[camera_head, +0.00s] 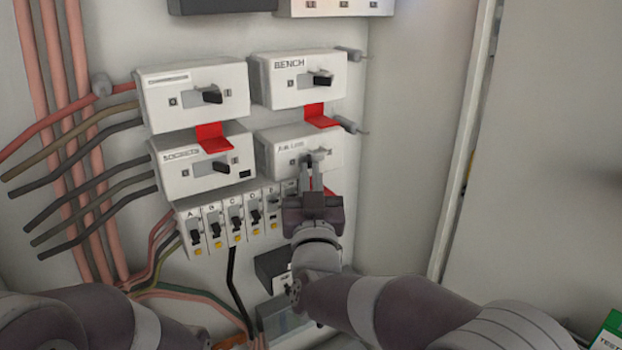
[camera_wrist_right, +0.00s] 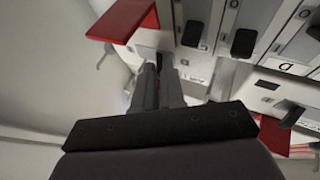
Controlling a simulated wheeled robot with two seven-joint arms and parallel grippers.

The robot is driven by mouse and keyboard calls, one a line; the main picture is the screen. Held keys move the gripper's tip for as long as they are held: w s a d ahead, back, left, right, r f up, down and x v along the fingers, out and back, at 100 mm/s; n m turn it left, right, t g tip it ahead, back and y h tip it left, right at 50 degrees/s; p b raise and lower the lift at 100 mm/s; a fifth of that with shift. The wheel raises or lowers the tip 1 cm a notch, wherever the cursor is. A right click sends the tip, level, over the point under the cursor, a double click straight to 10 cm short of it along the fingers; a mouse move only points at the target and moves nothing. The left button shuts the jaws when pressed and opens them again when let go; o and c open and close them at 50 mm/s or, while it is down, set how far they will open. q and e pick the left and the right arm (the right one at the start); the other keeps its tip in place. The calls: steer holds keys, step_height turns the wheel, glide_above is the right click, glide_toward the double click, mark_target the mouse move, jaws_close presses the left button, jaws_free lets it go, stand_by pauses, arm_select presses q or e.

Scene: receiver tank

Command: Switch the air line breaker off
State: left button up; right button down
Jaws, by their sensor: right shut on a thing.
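The air line breaker (camera_head: 277,150) is a white box at the lower right of the group of four boxes in the head view. Its label is small and partly blurred. My right gripper (camera_head: 312,165) is in front of it, with its fingers shut on the breaker's dark switch handle (camera_head: 308,156). The fingers and the hand hide part of the box face and most of the handle, so its position is hard to tell. The right wrist view shows the fingers (camera_wrist_right: 159,80) close together at the box. My left gripper is not in view; only part of my left arm shows.
The bench breaker (camera_head: 285,90) is above, with a red flap (camera_head: 318,114) under it. The sockets breaker (camera_head: 185,178) is to the left. A row of small lettered breakers (camera_head: 215,222) runs below. Pipes and cables (camera_head: 80,170) fill the left; the wall at right is bare.

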steer(key=c, duration=1.5)
jaws_free()
steer(key=shift+r, duration=0.15)
steer(key=b+v, duration=0.3)
steer(key=v, duration=0.9)
steer(key=shift+s+f, duration=0.25)
steer(key=shift+f, duration=0.05)
